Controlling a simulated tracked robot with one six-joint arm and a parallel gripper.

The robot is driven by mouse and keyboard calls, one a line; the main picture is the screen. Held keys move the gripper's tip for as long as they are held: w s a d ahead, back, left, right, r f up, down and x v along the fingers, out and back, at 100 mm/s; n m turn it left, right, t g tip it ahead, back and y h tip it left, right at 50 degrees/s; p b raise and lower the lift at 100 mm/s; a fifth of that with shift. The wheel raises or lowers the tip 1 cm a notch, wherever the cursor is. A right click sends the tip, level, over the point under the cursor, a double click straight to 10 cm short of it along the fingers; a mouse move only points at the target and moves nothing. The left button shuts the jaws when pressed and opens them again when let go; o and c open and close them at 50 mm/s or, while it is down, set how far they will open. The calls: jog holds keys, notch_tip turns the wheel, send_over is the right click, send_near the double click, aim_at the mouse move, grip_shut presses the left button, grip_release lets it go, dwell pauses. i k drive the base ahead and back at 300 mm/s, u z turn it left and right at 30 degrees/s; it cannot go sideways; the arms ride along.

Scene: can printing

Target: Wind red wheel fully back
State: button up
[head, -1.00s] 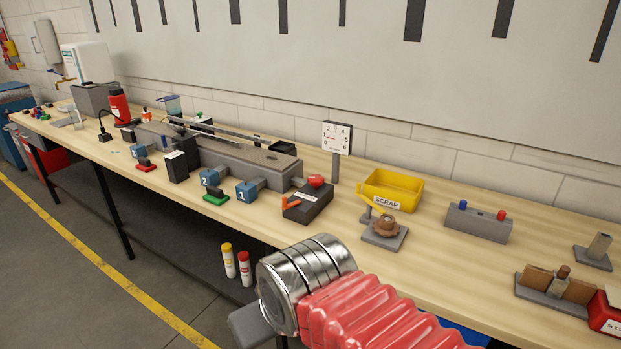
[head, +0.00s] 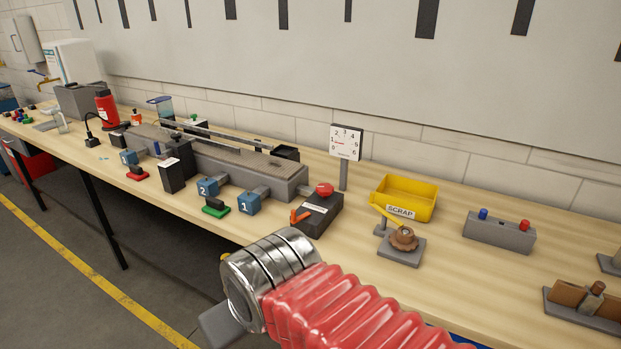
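A small round red wheel (head: 324,189) sits at the right end of the long grey machine (head: 235,163), just above a dark box (head: 318,213) with an orange lever (head: 300,216). It looks like the wheel the task names. My arm, with red bellows and a metal wrist, reaches in from the bottom. Only a grey part of my gripper (head: 222,324) shows at the lower left, below the table's front edge and well short of the wheel. The fingertips are hidden, so open or shut cannot be seen.
A dial (head: 346,142) on a post stands behind the wheel. To the right are a yellow scrap tray (head: 404,197), a brown knobbed piece on a grey plate (head: 402,247) and a two-button box (head: 499,230). Blue blocks (head: 249,203) line the machine's front.

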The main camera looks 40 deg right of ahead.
aim_at(323, 189)
jog(key=i, duration=0.75)
jog(key=z, duration=0.7)
jog(key=i, duration=0.5)
jog(key=z, duration=0.35)
